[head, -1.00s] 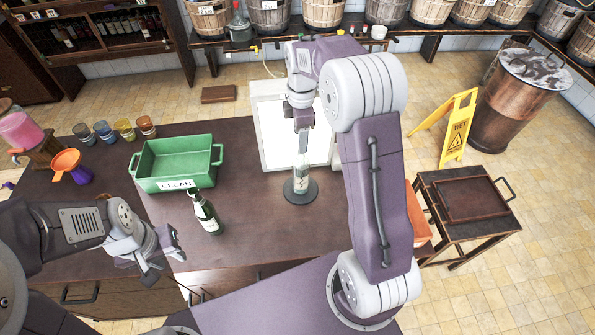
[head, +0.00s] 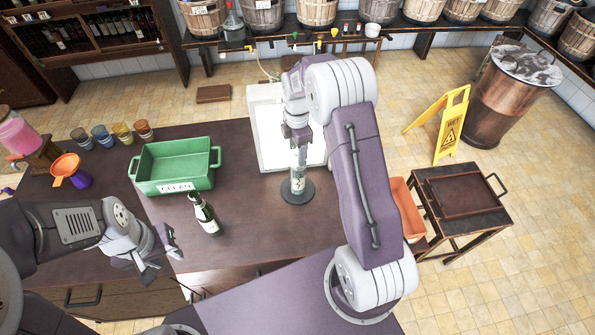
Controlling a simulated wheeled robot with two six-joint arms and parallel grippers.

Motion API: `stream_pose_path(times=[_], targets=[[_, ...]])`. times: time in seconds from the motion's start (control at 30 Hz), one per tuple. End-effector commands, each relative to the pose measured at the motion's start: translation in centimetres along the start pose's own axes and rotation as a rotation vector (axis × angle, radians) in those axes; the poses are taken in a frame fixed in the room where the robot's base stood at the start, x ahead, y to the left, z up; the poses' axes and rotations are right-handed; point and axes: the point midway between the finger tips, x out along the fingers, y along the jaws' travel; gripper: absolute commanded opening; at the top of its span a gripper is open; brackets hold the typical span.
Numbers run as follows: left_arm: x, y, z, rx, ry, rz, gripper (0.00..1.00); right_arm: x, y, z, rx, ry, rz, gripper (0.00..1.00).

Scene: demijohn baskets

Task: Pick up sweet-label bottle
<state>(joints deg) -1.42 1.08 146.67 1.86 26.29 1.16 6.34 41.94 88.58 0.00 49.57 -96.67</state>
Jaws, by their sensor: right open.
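A bottle with a pale label (head: 298,185) stands upright on a round dark stand (head: 297,197) in front of a white lit panel. My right gripper (head: 298,167) points down over this bottle, open, its fingers at the neck; the bottle's top is hidden. I cannot tell if the fingers touch it. A second, dark green bottle with a white label (head: 204,215) stands on the table left of the stand. The labels are too small to read. My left gripper (head: 162,254) is open and empty near the table's front edge, left of the green bottle.
A green crate marked CLEAN (head: 150,184) stands behind the green bottle. Several coloured cups (head: 123,134) and an orange funnel (head: 65,166) are at the left. The white panel (head: 268,125) stands close behind the stand. The table between green bottle and stand is clear.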

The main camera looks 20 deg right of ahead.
Motion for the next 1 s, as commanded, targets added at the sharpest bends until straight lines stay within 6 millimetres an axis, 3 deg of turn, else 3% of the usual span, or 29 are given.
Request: stream_pose_path(times=[0.13,0.33,0.53,1.0], targets=[[-0.6,0.0,-0.1,0.0,0.0,0.0,0.36,1.4,0.0,0.0,0.0,0.0,0.0,0.55],[-0.5,0.0,0.0,0.0,0.0,0.0,0.36,1.6,0.0,0.0,0.0,0.0,0.002,0.55],[-0.4,0.0,0.0,0.0,0.0,0.0,0.36,1.6,0.0,0.0,0.0,0.0,0.002,0.0],[-0.4,0.0,0.0,0.0,0.0,0.0,0.36,1.8,-0.1,0.0,0.0,0.001,-0.003,0.0]])
